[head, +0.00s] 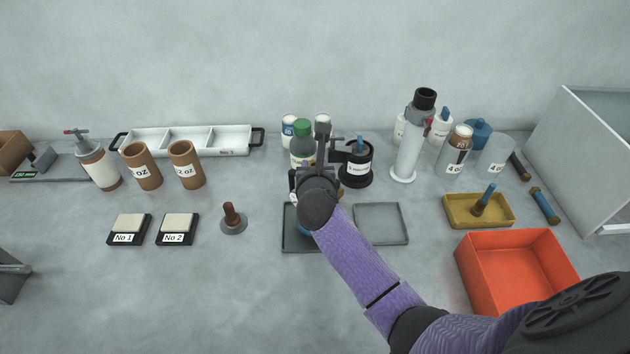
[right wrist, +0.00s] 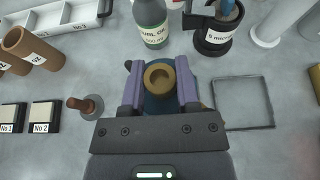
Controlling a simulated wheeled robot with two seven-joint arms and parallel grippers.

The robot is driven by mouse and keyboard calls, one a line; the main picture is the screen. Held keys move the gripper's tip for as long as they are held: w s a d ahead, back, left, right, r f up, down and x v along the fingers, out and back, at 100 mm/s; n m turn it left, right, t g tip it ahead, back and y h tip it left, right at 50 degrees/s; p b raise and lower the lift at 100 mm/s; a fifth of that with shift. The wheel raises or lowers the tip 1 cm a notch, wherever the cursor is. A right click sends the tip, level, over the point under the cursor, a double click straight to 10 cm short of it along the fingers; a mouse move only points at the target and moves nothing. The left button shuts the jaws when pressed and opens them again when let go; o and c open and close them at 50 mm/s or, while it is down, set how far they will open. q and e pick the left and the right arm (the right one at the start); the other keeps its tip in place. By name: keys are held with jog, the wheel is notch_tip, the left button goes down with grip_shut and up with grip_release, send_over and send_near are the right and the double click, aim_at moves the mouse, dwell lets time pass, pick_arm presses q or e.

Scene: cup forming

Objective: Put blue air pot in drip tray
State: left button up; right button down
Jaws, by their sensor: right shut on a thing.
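The blue air pot (right wrist: 158,104), a round blue body with a brass ring on top, sits between the fingers of my right gripper (right wrist: 160,85), which is shut on it. In the head view my right gripper (head: 304,212) is over the left grey drip tray (head: 289,240) and hides most of the pot. Only a sliver of blue shows below the wrist. I cannot tell whether the pot touches the tray. A second square grey tray (head: 381,241) lies to the right, empty; it also shows in the right wrist view (right wrist: 243,127). My left gripper is not seen.
A green-capped bottle (head: 302,146) and a black labelled pot (head: 357,170) stand just behind the gripper. A plunger-like tool (head: 233,217) is to the left. A yellow tray (head: 460,211) and an orange bin (head: 490,283) are to the right.

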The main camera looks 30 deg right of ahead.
notch_tip(320, 180, down, 2)
jog(key=shift+f+b, duration=0.25)
jog(key=shift+b, duration=0.15)
jog(key=shift+r, duration=0.15)
jog(key=shift+c, duration=1.7)
grip_release()
jog(key=shift+s+a+r+p, duration=0.1)
jog(key=shift+s+r+p, duration=0.1)
jog(key=shift+s+p, duration=0.15)
jog(key=p+v, duration=0.3)
jog(key=v, duration=0.8)
jog(key=shift+s, duration=0.15)
jog(key=shift+a+f, duration=0.1)
